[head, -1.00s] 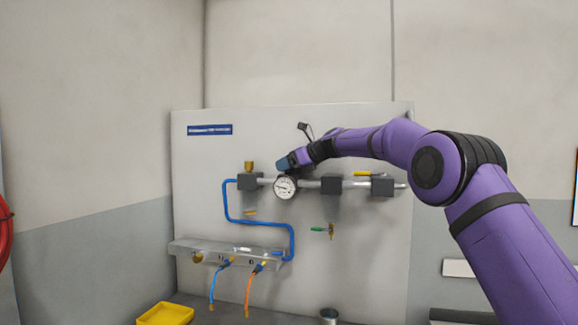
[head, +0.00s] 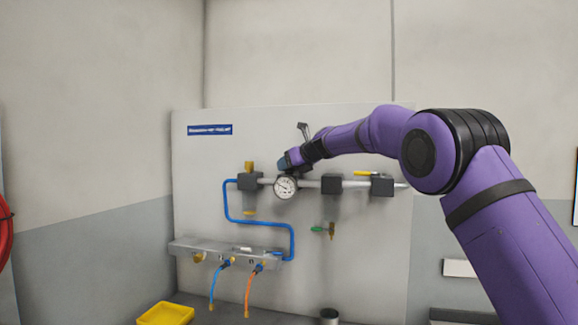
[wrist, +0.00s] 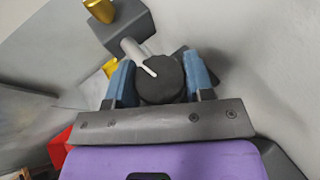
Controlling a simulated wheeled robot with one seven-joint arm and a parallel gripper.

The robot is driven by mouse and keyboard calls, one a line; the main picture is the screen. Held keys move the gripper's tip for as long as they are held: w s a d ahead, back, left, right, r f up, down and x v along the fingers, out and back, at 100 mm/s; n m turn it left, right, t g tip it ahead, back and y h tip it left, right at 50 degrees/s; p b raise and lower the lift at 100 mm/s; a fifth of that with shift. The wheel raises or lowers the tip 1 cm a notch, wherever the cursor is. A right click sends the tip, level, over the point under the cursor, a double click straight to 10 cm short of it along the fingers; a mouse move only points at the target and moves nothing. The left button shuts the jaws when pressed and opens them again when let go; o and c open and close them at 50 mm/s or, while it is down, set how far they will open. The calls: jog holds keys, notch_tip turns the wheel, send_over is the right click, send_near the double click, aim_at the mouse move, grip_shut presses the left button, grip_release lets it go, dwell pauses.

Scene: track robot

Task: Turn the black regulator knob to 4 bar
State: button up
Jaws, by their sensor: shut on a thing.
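The black regulator knob (wrist: 160,82) shows in the wrist view, round and ribbed, with a white pointer line towards its upper left. My gripper (wrist: 162,84) has its two blue fingers on either side of the knob and is shut on it. In the head view my gripper (head: 286,163) sits just above the pressure gauge (head: 285,187) and hides the knob. The gauge has a white round face with a dark needle; its numbers are too small to read.
A grey pipe (head: 307,184) runs along the panel with dark blocks, a brass fitting (head: 249,167) and a yellow-handled valve (head: 366,173). Below are a green-handled valve (head: 318,229), a blue tube (head: 226,206), a manifold (head: 215,250) and a yellow bin (head: 166,315).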

jog(key=m+t+h, duration=0.1)
jog(key=m+h, duration=0.1)
jog(key=h, duration=0.1)
jog(key=m+t+h, duration=0.2)
jog(key=m+h, duration=0.1)
jog(key=shift+a, duration=0.2)
jog(key=shift+d+m+h, duration=0.1)
jog(key=shift+m+h, duration=1.2)
jog(key=shift+d+m+h, duration=0.1)
jog(key=shift+m+h, duration=0.4)
jog(key=o, duration=0.9)
jog(key=v, duration=1)
jog(key=shift+s, duration=0.4)
